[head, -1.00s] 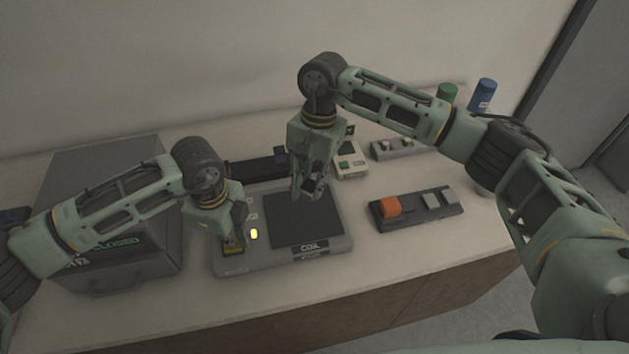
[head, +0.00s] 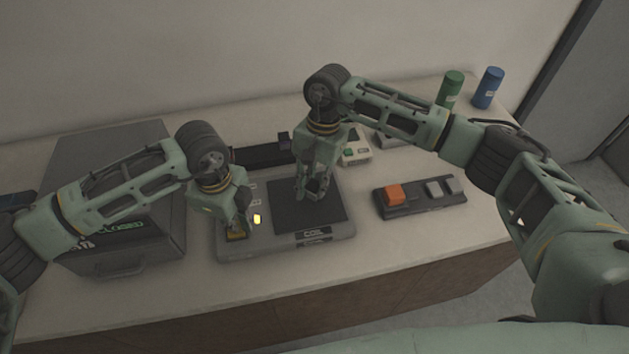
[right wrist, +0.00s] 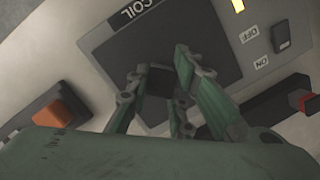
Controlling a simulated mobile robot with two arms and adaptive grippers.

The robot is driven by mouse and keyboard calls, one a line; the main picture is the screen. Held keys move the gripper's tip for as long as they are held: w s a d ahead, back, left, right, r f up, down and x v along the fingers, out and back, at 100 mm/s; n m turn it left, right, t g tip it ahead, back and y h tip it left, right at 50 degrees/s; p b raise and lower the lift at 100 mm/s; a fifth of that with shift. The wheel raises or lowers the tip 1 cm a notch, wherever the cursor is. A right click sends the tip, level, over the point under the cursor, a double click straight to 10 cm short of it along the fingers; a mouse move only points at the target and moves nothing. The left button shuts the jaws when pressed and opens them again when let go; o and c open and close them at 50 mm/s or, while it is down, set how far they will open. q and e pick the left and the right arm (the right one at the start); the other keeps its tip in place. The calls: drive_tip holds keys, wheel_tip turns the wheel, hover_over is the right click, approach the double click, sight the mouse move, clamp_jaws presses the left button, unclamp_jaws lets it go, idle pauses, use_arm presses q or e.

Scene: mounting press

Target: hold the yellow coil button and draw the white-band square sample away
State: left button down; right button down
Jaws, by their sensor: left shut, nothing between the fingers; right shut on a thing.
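The coil unit (head: 285,243) is a flat grey base with a dark square pad and a COIL label. My left gripper (head: 236,226) is shut and empty, its tips down on the yellow button (head: 237,236) at the unit's front left corner and largely covering it. My right gripper (head: 313,192) is over the pad, shut on a small dark square block. In the right wrist view this square sample (right wrist: 160,80) sits between the fingers over the pad. I see no white band on it, and cannot tell whether it touches the pad.
A yellow light (head: 257,218) glows on the unit beside an on/off switch. A rack (head: 415,209) with an orange block (head: 394,193) and grey blocks stands to the right. A grey press box (head: 110,165) is at left. Green (head: 451,90) and blue (head: 488,88) bottles stand behind.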

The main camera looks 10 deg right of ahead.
drive_tip(key=shift+a, duration=0.25)
drive_tip(key=shift+a, duration=0.8)
drive_tip(key=shift+d, duration=0.2)
drive_tip(key=shift+d, duration=0.75)
drive_tip(key=shift+d, duration=0.25)
drive_tip(key=shift+d, duration=0.8)
drive_tip(key=shift+r, duration=0.1)
drive_tip(key=d+r, duration=0.5)
drive_tip(key=r, duration=0.4)
idle(0.6)
